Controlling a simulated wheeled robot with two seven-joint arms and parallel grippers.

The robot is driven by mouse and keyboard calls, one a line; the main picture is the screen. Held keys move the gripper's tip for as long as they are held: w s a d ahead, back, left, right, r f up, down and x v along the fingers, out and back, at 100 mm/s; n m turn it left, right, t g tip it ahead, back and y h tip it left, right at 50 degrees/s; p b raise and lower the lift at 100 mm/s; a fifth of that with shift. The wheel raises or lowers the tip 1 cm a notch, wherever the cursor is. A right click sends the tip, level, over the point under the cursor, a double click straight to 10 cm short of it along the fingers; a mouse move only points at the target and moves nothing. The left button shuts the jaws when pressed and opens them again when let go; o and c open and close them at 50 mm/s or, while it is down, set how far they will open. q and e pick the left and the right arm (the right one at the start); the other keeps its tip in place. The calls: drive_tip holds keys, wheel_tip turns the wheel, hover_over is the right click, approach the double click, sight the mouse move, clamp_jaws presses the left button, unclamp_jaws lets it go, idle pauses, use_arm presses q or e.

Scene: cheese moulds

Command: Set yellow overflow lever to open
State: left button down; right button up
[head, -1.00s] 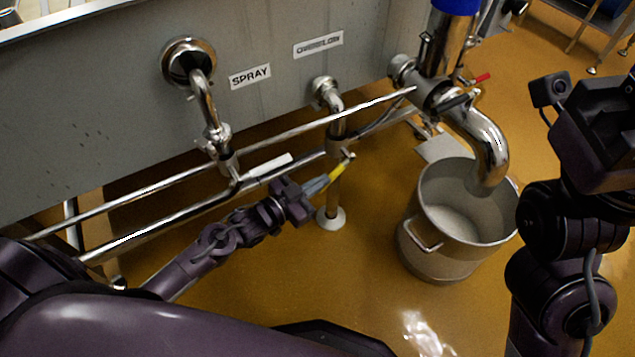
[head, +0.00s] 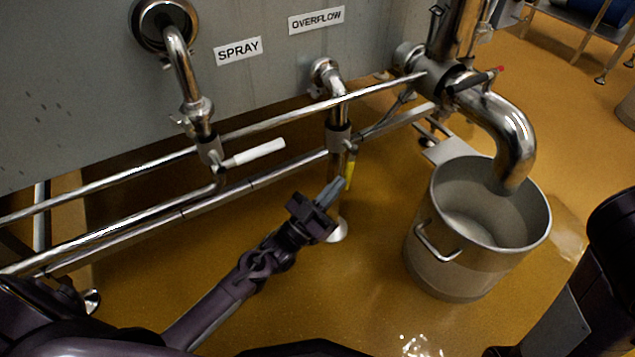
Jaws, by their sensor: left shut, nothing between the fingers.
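The yellow overflow lever (head: 350,172) is on the valve of the vertical pipe (head: 337,115) below the OVERFLOW label (head: 316,20). It points steeply down, close to in line with that pipe. My left gripper (head: 339,186) is shut and empty. Its fingertips are just left of the lever's lower part and overlap it in the picture; I cannot tell whether they touch. My right gripper is out of view.
The white spray lever (head: 258,152) sticks out sideways under the SPRAY label (head: 238,50). Long steel rails (head: 130,223) cross behind my left arm. A steel bucket (head: 440,265) stands under the curved outlet pipe (head: 513,130). The front floor is clear.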

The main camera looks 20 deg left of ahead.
use_arm(q)
drive_tip(key=shift+w+d+f, duration=0.25)
drive_tip(key=shift+w+d, duration=0.05)
drive_tip(key=shift+w, duration=0.2)
idle(0.4)
